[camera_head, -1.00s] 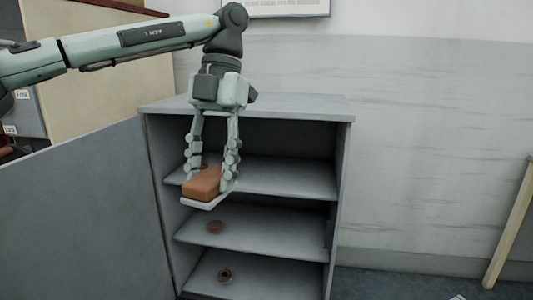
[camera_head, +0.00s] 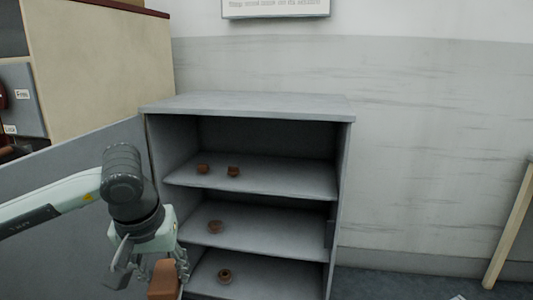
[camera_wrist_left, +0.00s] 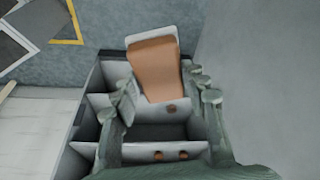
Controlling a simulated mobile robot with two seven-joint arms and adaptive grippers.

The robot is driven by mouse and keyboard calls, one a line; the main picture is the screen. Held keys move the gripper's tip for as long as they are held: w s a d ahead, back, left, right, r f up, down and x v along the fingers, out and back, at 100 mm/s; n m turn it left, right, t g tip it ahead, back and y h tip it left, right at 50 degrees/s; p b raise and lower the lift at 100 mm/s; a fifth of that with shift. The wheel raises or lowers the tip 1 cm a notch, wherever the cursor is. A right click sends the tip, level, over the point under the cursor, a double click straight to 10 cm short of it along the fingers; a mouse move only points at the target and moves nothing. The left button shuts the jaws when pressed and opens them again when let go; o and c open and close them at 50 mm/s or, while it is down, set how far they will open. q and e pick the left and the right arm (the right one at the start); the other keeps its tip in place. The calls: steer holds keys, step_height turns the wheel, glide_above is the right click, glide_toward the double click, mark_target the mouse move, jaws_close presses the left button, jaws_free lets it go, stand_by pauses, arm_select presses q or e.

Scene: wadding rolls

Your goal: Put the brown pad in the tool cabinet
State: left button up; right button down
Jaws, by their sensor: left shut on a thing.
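The brown pad (camera_head: 163,281) is held in my left gripper (camera_head: 157,268), low and in front of the cabinet's lower left side in the head view. In the left wrist view the pad (camera_wrist_left: 156,70) shows brown with a pale backing, between the fingers of my left gripper (camera_wrist_left: 160,100). The grey tool cabinet (camera_head: 250,104) stands open with three shelf levels in view. The pad is outside the cabinet, near its bottom level. My right gripper is in neither view.
Two small brown round pieces (camera_head: 203,169) (camera_head: 233,171) sit on the upper shelf. One sits on the middle shelf (camera_head: 215,227) and one on the bottom (camera_head: 225,276). The open door (camera_head: 75,180) stands at left. Shelf space to the right is clear.

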arm_select(q)
steer(key=shift+s+a+f+m, duration=0.1)
steer(key=shift+s+f+m, duration=0.1)
steer(key=shift+m, duration=0.6)
step_height(320, 180, down, 6)
steer(key=shift+r, duration=0.15)
steer(key=shift+r, duration=0.1)
